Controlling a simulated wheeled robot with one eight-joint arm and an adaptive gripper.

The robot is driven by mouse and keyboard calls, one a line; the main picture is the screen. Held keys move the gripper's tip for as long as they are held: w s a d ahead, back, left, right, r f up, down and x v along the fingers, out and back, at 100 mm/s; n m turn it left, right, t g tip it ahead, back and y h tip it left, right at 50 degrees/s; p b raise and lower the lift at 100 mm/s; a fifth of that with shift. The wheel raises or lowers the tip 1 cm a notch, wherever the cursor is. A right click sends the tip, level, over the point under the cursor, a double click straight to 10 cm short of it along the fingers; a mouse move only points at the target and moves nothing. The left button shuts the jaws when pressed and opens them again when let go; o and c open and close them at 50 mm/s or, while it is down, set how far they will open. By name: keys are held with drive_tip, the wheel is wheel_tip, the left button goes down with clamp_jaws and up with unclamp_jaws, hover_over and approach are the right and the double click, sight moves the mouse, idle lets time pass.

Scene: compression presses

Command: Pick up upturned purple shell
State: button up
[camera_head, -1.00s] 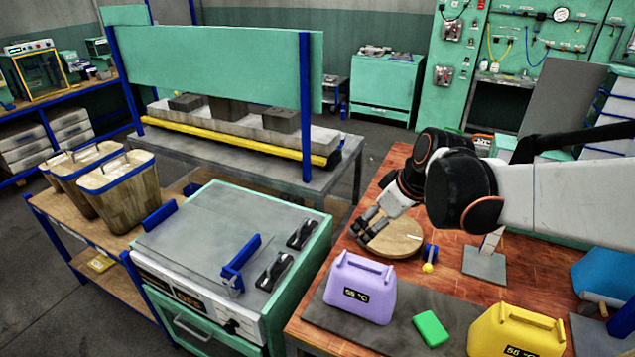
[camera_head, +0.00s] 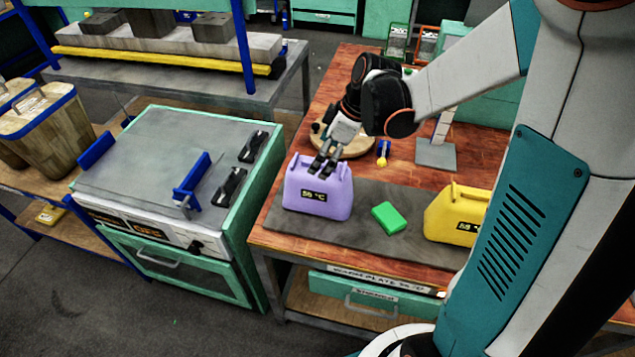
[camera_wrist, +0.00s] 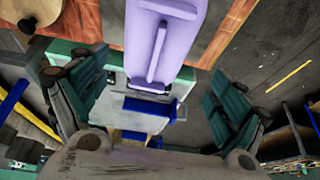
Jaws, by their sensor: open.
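The purple shell (camera_head: 318,194) is a canister-like body with a top handle and a dark "55 °C" label. It stands at the left end of the grey mat on the wooden workbench. My gripper (camera_head: 325,167) is over its top, with the fingers pointing down near the handle. In the wrist view the purple shell (camera_wrist: 165,40) lies ahead, between and beyond the two open fingers of my gripper (camera_wrist: 150,95). The head view does not clearly show whether the fingers touch the shell.
A green block (camera_head: 389,218) and a yellow shell (camera_head: 456,211) are on the grey mat (camera_head: 350,235). Behind are a round wooden disc (camera_head: 355,146), a small blue-and-yellow tool (camera_head: 383,153) and a grey stand (camera_head: 436,153). A press with a blue handle (camera_head: 192,180) stands left.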

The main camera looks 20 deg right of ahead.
sight(319, 184)
drive_tip(key=shift+d+b+x, duration=0.2)
drive_tip(key=shift+b+x, duration=0.2)
drive_tip(key=shift+x, duration=0.65)
drive_tip(key=shift+d+b+x, duration=0.2)
drive_tip(key=shift+b+x, duration=0.25)
drive_tip(key=shift+x, duration=0.65)
drive_tip(key=shift+d+b+x, duration=0.2)
drive_tip(key=shift+b+x, duration=0.2)
drive_tip(key=shift+x, duration=0.65)
drive_tip(key=shift+w+f, duration=0.1)
drive_tip(key=c, duration=1.3)
